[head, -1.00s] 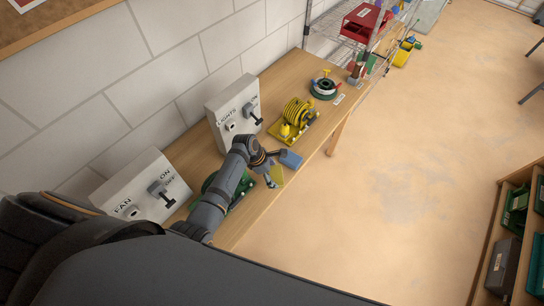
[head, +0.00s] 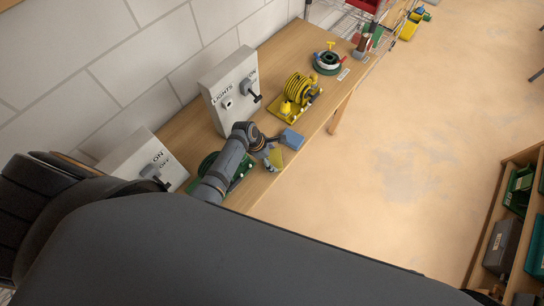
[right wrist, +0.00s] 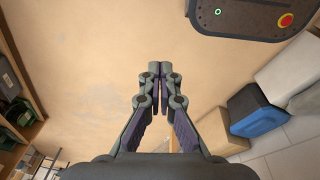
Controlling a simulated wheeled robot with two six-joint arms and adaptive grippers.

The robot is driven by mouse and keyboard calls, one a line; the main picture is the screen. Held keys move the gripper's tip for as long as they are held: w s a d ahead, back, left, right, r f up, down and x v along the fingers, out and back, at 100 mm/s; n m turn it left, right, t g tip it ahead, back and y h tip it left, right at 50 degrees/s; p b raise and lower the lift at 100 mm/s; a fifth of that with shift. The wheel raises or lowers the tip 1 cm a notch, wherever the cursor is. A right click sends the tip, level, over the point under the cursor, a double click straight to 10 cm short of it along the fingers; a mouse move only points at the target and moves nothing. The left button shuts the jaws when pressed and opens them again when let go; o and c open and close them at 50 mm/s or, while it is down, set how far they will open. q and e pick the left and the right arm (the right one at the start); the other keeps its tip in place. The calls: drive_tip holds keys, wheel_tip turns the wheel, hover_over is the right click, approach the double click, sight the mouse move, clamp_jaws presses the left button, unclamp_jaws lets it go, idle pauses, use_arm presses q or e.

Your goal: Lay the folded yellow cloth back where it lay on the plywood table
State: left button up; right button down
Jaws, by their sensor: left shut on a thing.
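The folded yellow cloth (head: 276,158) shows as a small yellow patch at my left gripper (head: 271,151) in the head view. My left gripper is shut on it, at the front edge of the plywood table (head: 188,116). Part of the cloth is hidden by the fingers, and I cannot tell whether it touches the tabletop. My right gripper (right wrist: 160,70) points over bare floor in the right wrist view, its fingertips together with nothing visible between them.
A blue block-like thing (head: 292,138) lies just beyond the left gripper. A yellow reel (head: 299,90), a dark green ring-shaped thing (head: 327,63) and a LIGHTS switch box (head: 229,90) stand farther along. A green thing (head: 206,165) is partly behind my left arm.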

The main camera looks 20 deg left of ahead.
use_arm(q)
drive_tip(key=o, duration=1)
drive_tip(key=shift+w+f, duration=0.1)
drive_tip(key=shift+o, duration=0.3)
drive_tip(key=shift+r, duration=0.25)
drive_tip(key=v, duration=1.1)
drive_tip(key=shift+a+r, duration=0.25)
drive_tip(key=shift+r, duration=0.1)
use_arm(e)
drive_tip(key=shift+s+d+f, duration=0.1)
drive_tip(key=shift+s+d, duration=0.05)
drive_tip(key=shift+s, duration=0.4)
drive_tip(key=shift+s+d+f, duration=0.1)
drive_tip(key=shift+s, duration=0.45)
drive_tip(key=shift+a, duration=0.1)
